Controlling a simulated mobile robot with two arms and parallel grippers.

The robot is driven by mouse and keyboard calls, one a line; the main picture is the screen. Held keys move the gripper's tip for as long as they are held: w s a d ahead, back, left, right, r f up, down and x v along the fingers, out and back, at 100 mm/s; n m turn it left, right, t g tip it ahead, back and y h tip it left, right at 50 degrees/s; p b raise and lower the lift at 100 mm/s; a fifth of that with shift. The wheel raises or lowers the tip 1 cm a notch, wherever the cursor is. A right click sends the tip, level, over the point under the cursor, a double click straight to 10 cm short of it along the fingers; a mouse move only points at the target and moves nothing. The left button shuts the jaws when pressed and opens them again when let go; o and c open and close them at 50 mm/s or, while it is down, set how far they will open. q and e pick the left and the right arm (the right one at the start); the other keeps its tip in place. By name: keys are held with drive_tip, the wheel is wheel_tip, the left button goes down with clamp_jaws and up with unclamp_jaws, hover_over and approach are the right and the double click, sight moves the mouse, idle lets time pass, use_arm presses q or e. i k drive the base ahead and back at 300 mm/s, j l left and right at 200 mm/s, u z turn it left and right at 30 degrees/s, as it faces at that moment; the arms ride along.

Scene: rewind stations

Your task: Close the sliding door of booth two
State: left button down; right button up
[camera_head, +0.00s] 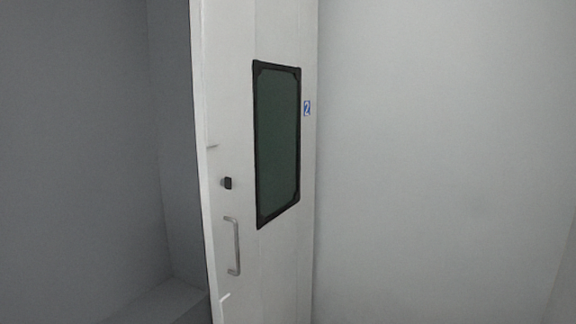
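The white sliding door (281,255) of booth two stands upright near the middle of the view, seen at an angle. It has a dark green window (278,145) with a black frame. A blue label with the number 2 (307,108) is to the right of the window. A grey vertical bar handle (234,246) is low on the door near its left edge, with a small black latch (227,183) above it. Left of the door's edge is a dark opening (90,150). Neither of my grippers is in view.
A plain pale wall (440,150) fills the right side of the view. A grey ledge or low surface (165,302) shows at the bottom of the opening. No loose objects are visible.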

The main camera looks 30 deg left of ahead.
sight(254, 62)
drive_tip(key=i+u, duration=0.2)
drive_tip(key=i, duration=0.3)
drive_tip(key=i+l+u, duration=0.15)
drive_tip(key=i, duration=0.3)
drive_tip(key=i+l+u, duration=0.2)
drive_tip(key=i, duration=0.3)
drive_tip(key=i+l+u, duration=0.15)
drive_tip(key=u, duration=0.3)
drive_tip(key=i+l+u, duration=0.25)
drive_tip(key=u, duration=0.2)
drive_tip(key=i+l+u, duration=0.25)
drive_tip(key=u, duration=0.25)
drive_tip(key=i+l+u, duration=0.1)
drive_tip(key=l+u, duration=0.8)
drive_tip(key=i+j, duration=0.05)
